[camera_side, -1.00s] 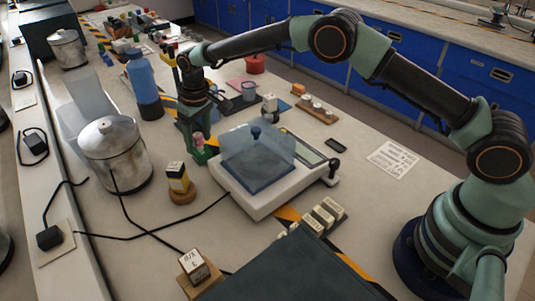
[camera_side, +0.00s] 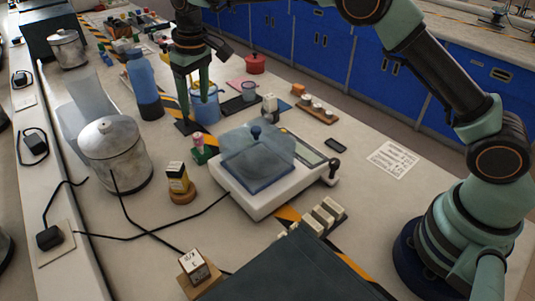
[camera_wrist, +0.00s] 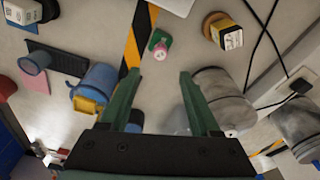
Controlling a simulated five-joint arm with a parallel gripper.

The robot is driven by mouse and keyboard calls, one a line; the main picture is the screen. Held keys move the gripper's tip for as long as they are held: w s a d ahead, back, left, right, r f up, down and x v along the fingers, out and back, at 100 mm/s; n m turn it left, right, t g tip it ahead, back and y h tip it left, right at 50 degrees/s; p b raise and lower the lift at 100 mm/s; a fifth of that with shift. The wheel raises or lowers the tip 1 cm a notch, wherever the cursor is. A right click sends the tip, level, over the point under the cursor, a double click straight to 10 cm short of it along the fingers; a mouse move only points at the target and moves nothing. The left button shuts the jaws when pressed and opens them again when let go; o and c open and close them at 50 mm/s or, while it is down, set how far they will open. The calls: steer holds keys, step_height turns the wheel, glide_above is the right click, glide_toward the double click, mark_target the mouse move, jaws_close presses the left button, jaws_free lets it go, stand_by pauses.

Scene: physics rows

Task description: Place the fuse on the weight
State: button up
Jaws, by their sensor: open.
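My gripper (camera_side: 196,110) is open and empty, above the bench between the blue bottle and the balance. Its two green fingers also show apart in the wrist view (camera_wrist: 160,77). A small pink-topped piece with a green body (camera_side: 200,148) stands on the bench in front of the fingers. It also shows beyond the fingertips in the wrist view (camera_wrist: 162,45). A yellow-and-black labelled block (camera_side: 177,178) sits on a round wooden base, and shows at the top of the wrist view (camera_wrist: 229,36). I cannot tell for sure which pieces are the fuse and the weight.
A white balance (camera_side: 262,203) with a clear cover stands right of the piece. A blue container (camera_side: 207,107), a blue bottle (camera_side: 145,85) and a metal pot (camera_side: 115,155) stand nearby. A cream-block rack (camera_side: 325,214) and black cables lie towards the front.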

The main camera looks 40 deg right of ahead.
steer(key=s+d+r+m+t, duration=0.2)
steer(key=s+d+r, duration=0.9)
steer(key=d+r, duration=0.1)
steer(key=s+d+f+t, duration=0.1)
steer(key=s+d, duration=0.2)
steer(key=s, duration=0.4)
steer(key=s+d+f+m+t, duration=0.1)
steer(key=s+d, duration=0.3)
steer(key=s, duration=0.4)
steer(key=shift+s+f+m+h, duration=0.25)
steer(key=shift+f+m+h, duration=0.05)
steer(key=shift+f, duration=0.5)
